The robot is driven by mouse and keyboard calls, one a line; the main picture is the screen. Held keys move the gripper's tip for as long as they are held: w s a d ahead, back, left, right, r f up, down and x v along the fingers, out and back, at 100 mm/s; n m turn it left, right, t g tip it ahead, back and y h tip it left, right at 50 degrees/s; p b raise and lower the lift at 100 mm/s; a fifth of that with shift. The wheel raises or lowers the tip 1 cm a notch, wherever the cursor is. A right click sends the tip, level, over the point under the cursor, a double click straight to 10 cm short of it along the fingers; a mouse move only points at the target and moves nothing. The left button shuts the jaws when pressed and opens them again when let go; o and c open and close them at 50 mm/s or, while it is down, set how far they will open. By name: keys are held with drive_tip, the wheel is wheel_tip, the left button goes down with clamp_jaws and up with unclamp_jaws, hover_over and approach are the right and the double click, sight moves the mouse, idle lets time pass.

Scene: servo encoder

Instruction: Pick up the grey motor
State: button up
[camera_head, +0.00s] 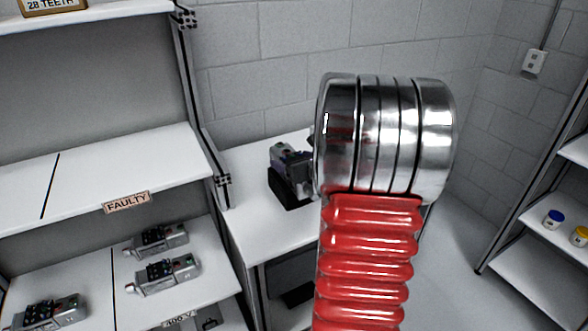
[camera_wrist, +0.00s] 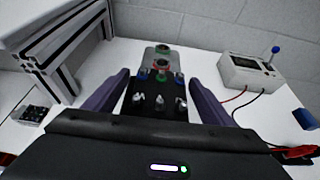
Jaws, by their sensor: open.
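In the wrist view, a grey motor (camera_wrist: 160,58) with a black connector section, green and red round ports and silver posts lies on the white table, pointing away from me. My gripper (camera_wrist: 163,88) is open, with one purple finger on each side of the motor. Gaps show between the fingers and the motor. The motor's near end is hidden behind the black gripper body. In the head view my silver and red arm covers the middle. Several similar grey motors lie on the left shelves, one of them here (camera_head: 170,274).
A white box with a blue-tipped lever (camera_wrist: 252,72) and red and black cables stands right of the motor. A metal frame (camera_wrist: 62,52) rises at left, near a small connector block (camera_wrist: 33,115).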

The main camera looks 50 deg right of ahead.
drive_tip(key=shift+c, duration=0.2)
clamp_jaws()
drive_tip(key=shift+r, duration=0.15)
idle(0.7)
